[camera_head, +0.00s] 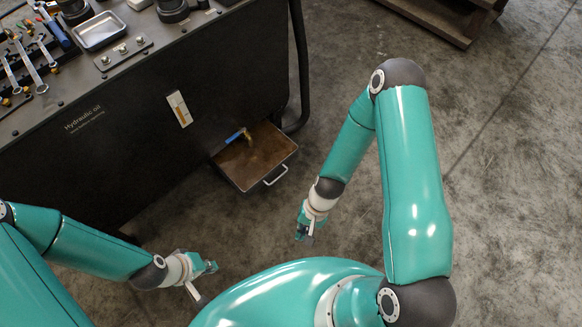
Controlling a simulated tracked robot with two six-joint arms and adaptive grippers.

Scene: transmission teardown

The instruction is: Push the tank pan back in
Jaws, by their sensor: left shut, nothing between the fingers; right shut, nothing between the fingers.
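The tank pan (228,169) is a shallow dark tray with brown fluid in it, sticking out from the lower right of the black cabinet (130,120). It has a pale handle (275,176) on its front side. A tap with a blue lever (236,135) is above its inner part. My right gripper (305,237) is shut and empty, to the right of and nearer than the pan, apart from it. My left gripper (212,268) is shut and empty, nearer than the pan and left of it, also apart from it.
The cabinet top holds wrenches (28,65), a metal tray (99,31) and several dark parts. A black curved pipe (301,70) runs down the cabinet's right end. A wooden pallet (435,18) lies at the top right. The concrete floor in front of the pan is clear.

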